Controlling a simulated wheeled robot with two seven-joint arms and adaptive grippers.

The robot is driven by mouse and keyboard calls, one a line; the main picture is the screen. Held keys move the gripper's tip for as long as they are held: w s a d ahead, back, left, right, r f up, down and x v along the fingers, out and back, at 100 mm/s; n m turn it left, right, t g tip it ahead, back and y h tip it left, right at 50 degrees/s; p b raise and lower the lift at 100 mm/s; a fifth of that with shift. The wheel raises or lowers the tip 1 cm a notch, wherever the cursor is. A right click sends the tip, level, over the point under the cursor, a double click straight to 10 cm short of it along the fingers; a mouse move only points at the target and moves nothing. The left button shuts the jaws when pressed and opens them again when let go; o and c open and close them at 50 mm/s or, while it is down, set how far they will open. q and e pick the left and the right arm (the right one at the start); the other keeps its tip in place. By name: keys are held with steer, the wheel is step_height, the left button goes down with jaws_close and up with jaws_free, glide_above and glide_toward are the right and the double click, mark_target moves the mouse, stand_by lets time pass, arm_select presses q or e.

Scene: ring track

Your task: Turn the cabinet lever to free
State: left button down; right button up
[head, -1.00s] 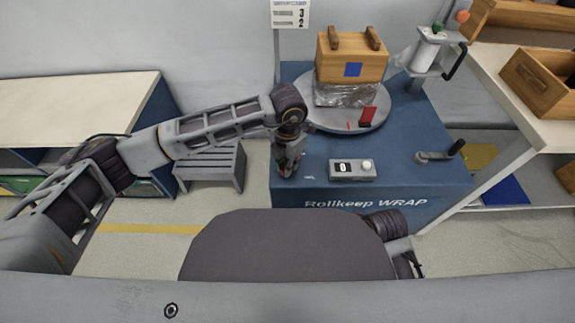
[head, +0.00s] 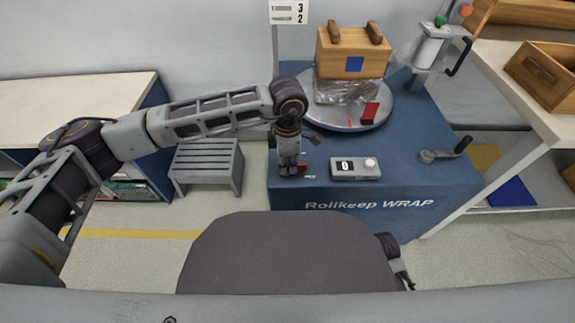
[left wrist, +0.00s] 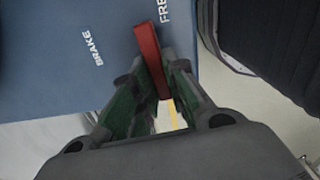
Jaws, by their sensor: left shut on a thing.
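The red cabinet lever (left wrist: 150,58) is a flat bar on the blue cabinet (left wrist: 50,70). In the left wrist view it runs from between my fingers up to just left of the partly cut-off FREE label (left wrist: 163,11). The BRAKE label (left wrist: 92,48) is farther left. My left gripper (left wrist: 157,103) is shut on the lever.
On the cabinet (head: 425,190) stand a turntable (head: 330,116) with a wooden box (head: 352,58), a grey control box (head: 355,169), and a crank (head: 440,155). A slatted stool (head: 207,163) stands left. A shelf table (head: 500,88) is at right.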

mark_target(288, 165)
arm_select(q)
steer(key=shift+m, duration=0.6)
arm_select(e)
steer(key=shift+w+a+f, duration=0.1)
steer(key=shift+a+f, duration=0.1)
steer(key=shift+f, duration=0.55)
arm_select(q)
steer(key=c, duration=1.4)
jaws_free()
steer(key=shift+c, duration=0.2)
steer(key=shift+r, duration=0.1)
step_height(288, 165, up, 12)
